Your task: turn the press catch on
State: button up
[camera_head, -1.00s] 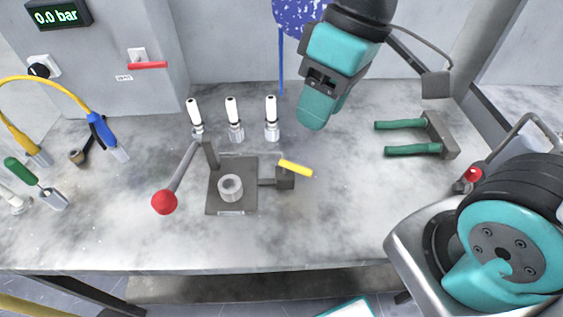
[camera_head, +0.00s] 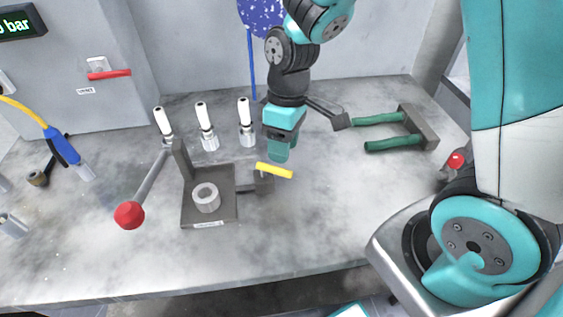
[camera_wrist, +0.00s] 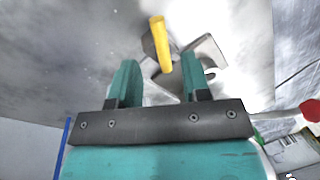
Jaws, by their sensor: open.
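The press (camera_head: 225,213) stands on the bench, a dark plate with a light round cup on it and a long lever with a red ball (camera_head: 129,215) at its left. The press catch is a yellow handle (camera_head: 275,171) on a dark block at the press's right side. My gripper (camera_head: 280,150) is just behind and above the yellow handle, pointing down. In the wrist view my gripper (camera_wrist: 158,82) is open, its two green fingers apart. The yellow handle (camera_wrist: 161,45) shows between and beyond the fingertips. I cannot tell whether it touches them.
Several white-topped bottles (camera_head: 205,125) stand behind the press, left of my gripper. A dark bracket with two green handles (camera_head: 415,125) lies at the right. A red wall lever (camera_head: 110,75) is at back left. The bench front is clear.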

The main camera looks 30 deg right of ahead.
aim_at(274, 170)
jog(key=f, duration=0.4)
jog(key=shift+s+a+f, duration=0.3)
jog(key=shift+a+f, duration=0.1)
grip_shut()
